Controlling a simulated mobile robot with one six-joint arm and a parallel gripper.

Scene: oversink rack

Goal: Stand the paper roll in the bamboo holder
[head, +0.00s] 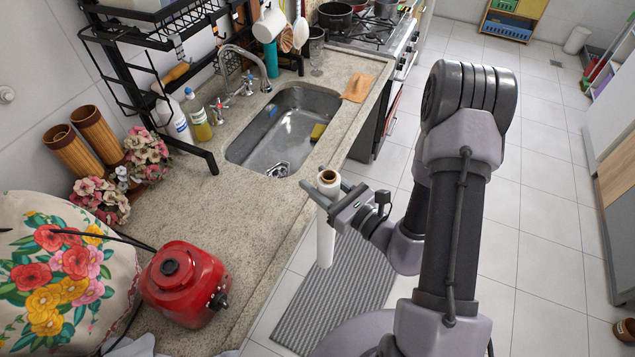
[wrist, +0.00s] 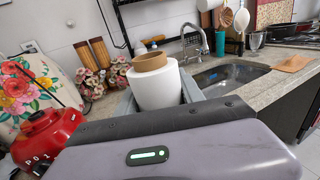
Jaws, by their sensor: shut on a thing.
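The white paper roll (head: 325,238) has a brown cardboard core and hangs upright in front of the counter's edge, over the floor. My gripper (head: 328,188) is shut around its upper part. The roll also shows between the grey fingers in the wrist view (wrist: 158,90), its core end up. The bamboo holder (head: 74,152) appears as two brown bamboo tubes with open tops, standing side by side by the wall at the left. The tubes also show in the wrist view (wrist: 82,53). My gripper is well to their right, apart from them. Flowers hide part of their lower ends.
A red appliance (head: 184,284), a floral cover (head: 60,270) and pink flowers (head: 146,160) stand on the left counter. Bottles (head: 174,118) and a black rack (head: 160,35) are behind the sink (head: 280,130). Bare counter (head: 215,205) lies between the sink and the red appliance.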

